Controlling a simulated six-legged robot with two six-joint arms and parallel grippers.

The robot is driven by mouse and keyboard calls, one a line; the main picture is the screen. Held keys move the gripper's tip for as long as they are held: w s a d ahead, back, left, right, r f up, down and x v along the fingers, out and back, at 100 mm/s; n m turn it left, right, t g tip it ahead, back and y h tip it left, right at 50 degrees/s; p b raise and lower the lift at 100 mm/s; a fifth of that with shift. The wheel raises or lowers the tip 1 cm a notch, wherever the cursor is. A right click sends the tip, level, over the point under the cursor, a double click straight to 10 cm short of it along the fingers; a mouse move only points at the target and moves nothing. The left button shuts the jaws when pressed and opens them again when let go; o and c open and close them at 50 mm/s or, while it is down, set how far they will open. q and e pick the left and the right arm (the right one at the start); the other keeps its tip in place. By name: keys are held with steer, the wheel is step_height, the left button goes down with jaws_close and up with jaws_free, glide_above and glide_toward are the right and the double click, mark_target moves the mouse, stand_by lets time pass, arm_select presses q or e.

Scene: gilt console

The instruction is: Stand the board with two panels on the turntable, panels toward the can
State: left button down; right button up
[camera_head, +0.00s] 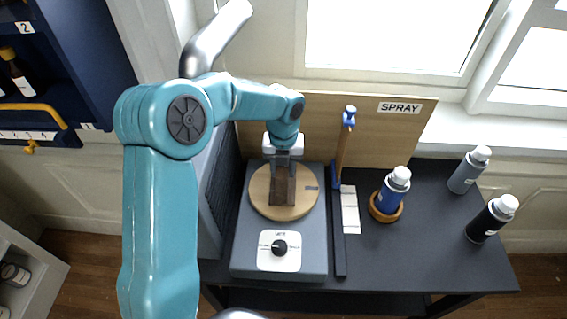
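The turntable (258,197) is a pale round wooden disc on a grey box with a dial on its front. A dark brown board (283,190) is over the middle of the disc. Its two panels cannot be made out. My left gripper (283,168) comes down from above, its fingers closed around the board's upper end. Whether the board's lower edge touches the disc is unclear. The blue can (389,196) with a white cap stands in a wooden ring to the right of the turntable. My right gripper is not in view.
An upright post with blue fittings (344,140) and a dark rail (339,240) stand between turntable and can. A SPRAY backboard (390,135) is behind. Grey (465,173) and black (488,222) cans stand at right. The black tabletop (400,260) is clear at front right.

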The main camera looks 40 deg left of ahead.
arm_select(q)
steer(key=shift+f, duration=0.25)
steer(key=shift+w+d+f, duration=0.1)
steer(key=shift+w, duration=0.05)
steer(key=shift+f, duration=0.2)
stand_by(0.7)
steer(key=c, duration=0.6)
jaws_free()
steer(key=shift+c, duration=0.2)
steer(key=shift+r+b, duration=0.3)
steer(key=shift+r, duration=0.05)
step_height(320, 180, up, 16)
steer(key=b, duration=0.1)
steer(key=shift+f, duration=0.15)
